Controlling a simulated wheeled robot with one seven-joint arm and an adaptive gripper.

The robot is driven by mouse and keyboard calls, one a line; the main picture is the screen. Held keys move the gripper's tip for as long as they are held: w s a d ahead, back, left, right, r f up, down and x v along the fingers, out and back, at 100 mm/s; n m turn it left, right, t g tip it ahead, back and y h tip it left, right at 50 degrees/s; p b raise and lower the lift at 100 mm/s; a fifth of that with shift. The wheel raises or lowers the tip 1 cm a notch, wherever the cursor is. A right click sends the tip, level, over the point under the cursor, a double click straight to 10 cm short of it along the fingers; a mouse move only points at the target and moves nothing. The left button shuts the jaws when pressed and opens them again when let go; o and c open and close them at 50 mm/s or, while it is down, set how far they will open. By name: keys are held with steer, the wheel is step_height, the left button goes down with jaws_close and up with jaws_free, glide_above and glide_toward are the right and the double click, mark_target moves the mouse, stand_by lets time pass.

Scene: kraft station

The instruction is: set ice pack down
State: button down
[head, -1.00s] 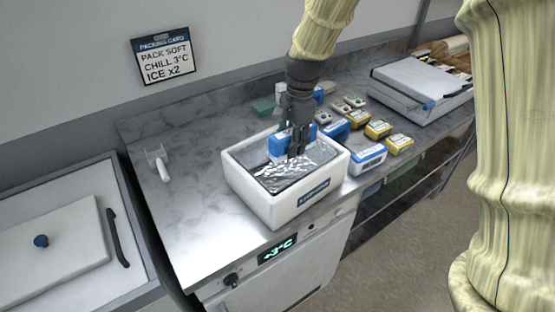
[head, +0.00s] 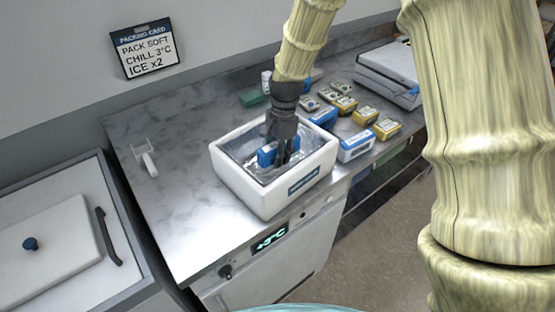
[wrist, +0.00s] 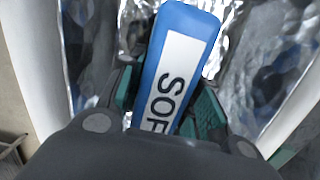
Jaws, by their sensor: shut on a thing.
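The ice pack (head: 266,156) is a blue block with a white label. In the wrist view its label (wrist: 172,85) shows the letters "SOF", with the rest hidden. My gripper (head: 283,155) is shut on the pack and points down into the white cooler box (head: 240,185). The pack is inside the box, below its rim, close to the silver foil lining (wrist: 130,30). The fingers (wrist: 160,105) press on both sides of the pack in the wrist view. Whether the pack touches the bottom is hidden.
Blue-and-white packs (head: 355,147) and yellow packs (head: 386,129) lie right of the box. A green block (head: 251,98) sits behind it. Bare counter (head: 190,210) is left of the box.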

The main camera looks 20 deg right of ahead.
steer(key=f, duration=0.3)
steer(key=shift+w+f+p, duration=0.3)
steer(key=shift+p, duration=0.05)
steer(key=shift+s+r, duration=0.15)
steer(key=shift+s, duration=0.1)
steer(key=shift+w+f, duration=0.1)
steer(key=shift+f, duration=0.1)
steer(key=c, duration=1)
jaws_free()
steer(key=shift+r, duration=0.1)
steer(key=r+b, duration=0.1)
steer(key=r, duration=0.3)
steer(key=d+r+b, duration=0.1)
steer(key=r, duration=0.3)
steer(key=r+b, duration=0.1)
steer(key=r, duration=0.3)
steer(key=shift+w+d, duration=0.2)
steer(key=shift+w, duration=0.05)
